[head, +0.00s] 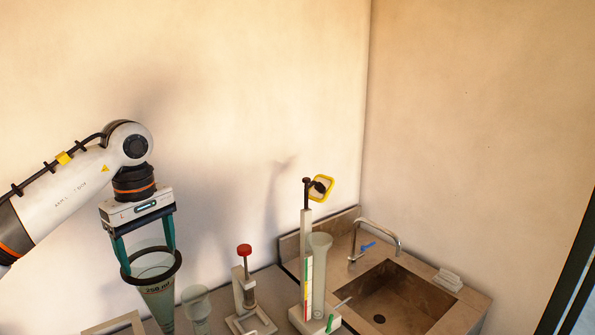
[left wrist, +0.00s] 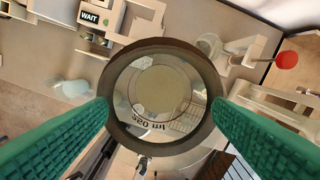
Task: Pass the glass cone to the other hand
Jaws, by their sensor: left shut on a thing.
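The glass cone (head: 155,290) is a clear, greenish funnel-shaped vessel marked 250 ml, with a dark ring around its rim. My left gripper (head: 148,255) is shut on this ring from above, one green finger on each side, and holds the cone upright with its narrow end down. Its lower end runs out of the head view. The left wrist view looks down into the round opening of the cone (left wrist: 160,90), with the green fingers at both sides of the dark ring. My right gripper is not in view.
A stand with a red knob (head: 244,250) and a glass vessel (head: 196,305) are right of the cone. A tall stand (head: 306,260) with a glass cylinder (head: 319,275) is further right, before a sink (head: 390,300). The wall above is clear.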

